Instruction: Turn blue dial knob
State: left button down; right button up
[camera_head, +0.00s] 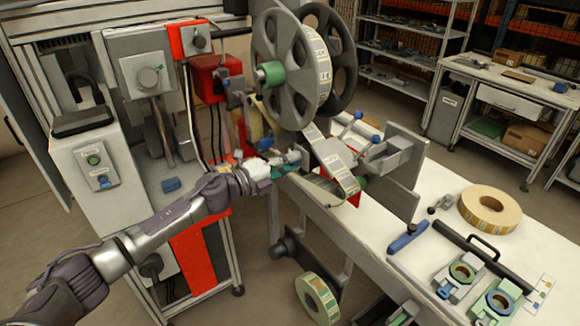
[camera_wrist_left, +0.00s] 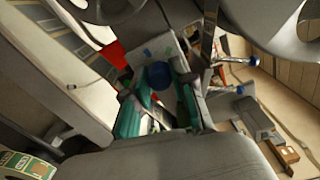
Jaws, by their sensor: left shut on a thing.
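My left gripper (camera_head: 287,164) reaches in from the left to the front edge of the machine's white table, below the big reel. In the left wrist view its two green-padded fingers (camera_wrist_left: 158,98) are closed around a round blue dial knob (camera_wrist_left: 158,76). The knob sits between the fingers, in front of a light grey plate. In the head view I cannot make out the knob, which the gripper seems to cover. My right gripper is not in view.
A large grey reel (camera_head: 291,70) stands above the gripper, with label tape (camera_head: 338,165) running down from it. An upright grey plate (camera_head: 398,172) stands to the right. A tape roll (camera_head: 490,209) lies on the white table, and another roll (camera_head: 317,299) shows below.

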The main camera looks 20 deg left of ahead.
pick_arm(q)
jog(key=m, duration=0.1)
jog(key=m+b, duration=0.1)
jog(key=m, duration=0.1)
jog(key=shift+f+m, duration=0.2)
jog(key=shift+m, duration=0.1)
jog(key=shift+m+b, duration=0.65)
jog(key=shift+m, duration=0.55)
jog(key=c, duration=1)
grip_release()
jog(key=shift+r, duration=0.1)
jog(key=shift+o, duration=0.2)
jog(key=shift+s+a, duration=0.1)
jog(key=v, duration=1.2)
